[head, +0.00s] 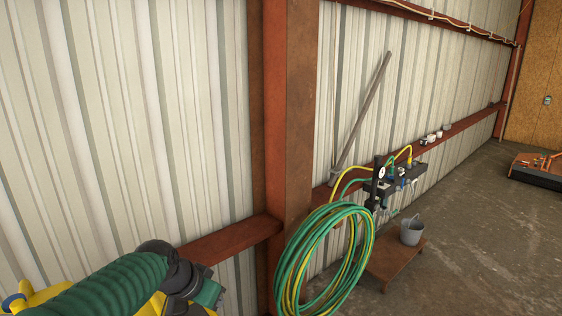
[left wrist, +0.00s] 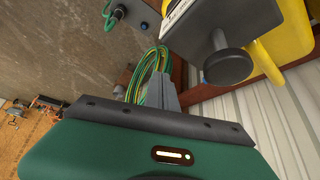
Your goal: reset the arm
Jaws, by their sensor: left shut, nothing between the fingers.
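My left arm comes in at the bottom left of the head view, with a green ribbed sleeve and yellow and black parts. My left gripper (head: 207,293) is at its end, low in front of the wall, partly cut off by the bottom edge. In the left wrist view the grey fingers (left wrist: 163,90) are together with nothing held, beyond the green housing. A coil of green and yellow hose (head: 325,258) hangs to the right of the gripper in the head view; it also shows behind the fingers in the wrist view (left wrist: 146,72). My right gripper is not in view.
A red steel post (head: 288,120) and rail (head: 232,240) stand by the corrugated wall. A manifold with gauge (head: 385,180), a grey bucket (head: 412,231) on a low brown stand (head: 388,262), and a leaning pole (head: 362,122) are to the right.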

